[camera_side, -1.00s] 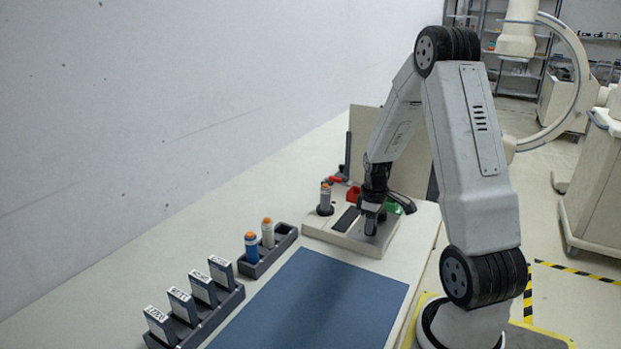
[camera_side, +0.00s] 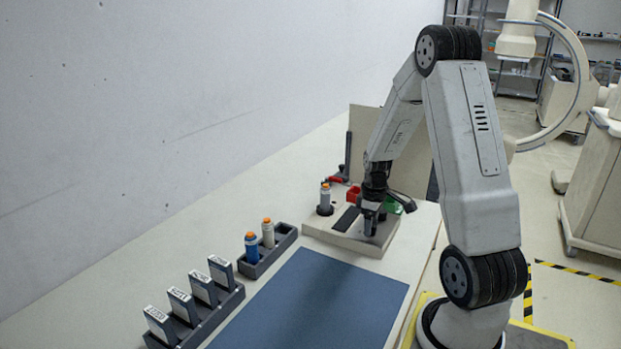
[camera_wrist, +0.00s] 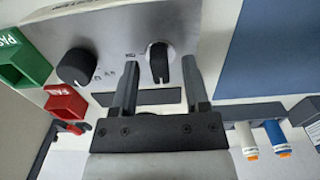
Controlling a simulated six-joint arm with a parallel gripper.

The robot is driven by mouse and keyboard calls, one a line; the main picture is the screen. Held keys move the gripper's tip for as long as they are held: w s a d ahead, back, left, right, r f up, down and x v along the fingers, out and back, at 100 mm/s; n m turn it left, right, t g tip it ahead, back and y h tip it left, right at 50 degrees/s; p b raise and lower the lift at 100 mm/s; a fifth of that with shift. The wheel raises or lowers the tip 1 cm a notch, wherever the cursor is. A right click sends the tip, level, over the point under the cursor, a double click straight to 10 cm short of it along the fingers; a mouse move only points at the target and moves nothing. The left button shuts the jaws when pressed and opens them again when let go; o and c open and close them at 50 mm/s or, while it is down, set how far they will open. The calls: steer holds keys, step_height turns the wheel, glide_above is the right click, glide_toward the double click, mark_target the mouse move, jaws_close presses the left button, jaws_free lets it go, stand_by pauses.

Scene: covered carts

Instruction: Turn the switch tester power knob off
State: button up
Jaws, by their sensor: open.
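The switch tester (camera_side: 345,238) is a pale box at the far end of the bench; its metal top also shows in the wrist view (camera_wrist: 115,35). A black knob with a raised grip bar (camera_wrist: 159,64) sits on it, beside an upside-down marking that seems to read ON. A second, round black knob (camera_wrist: 74,67) is to the left. My gripper (camera_wrist: 158,84) is open, its two fingers on either side of the barred knob, with gaps visible. In the side view my gripper (camera_side: 371,218) is low over the tester and hides the knobs.
Green PASS (camera_wrist: 22,58) and red FAIL (camera_wrist: 66,103) bins stand by the tester. An orange-topped cylinder (camera_side: 325,199) stands upright on its left. A rack (camera_side: 268,252) holds two more cylinders. Labelled cards stand in another rack (camera_side: 205,315). The blue mat (camera_side: 315,300) is clear.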

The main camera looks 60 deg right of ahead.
steer(key=shift+r, duration=3.8)
steer(key=shift+w+a, duration=0.1)
steer(key=w+a+f+t, duration=0.2)
steer(key=a, duration=2.7)
steer(key=shift+w+t, duration=0.2)
steer(key=shift+t, duration=0.1)
steer(key=shift+d, duration=0.1)
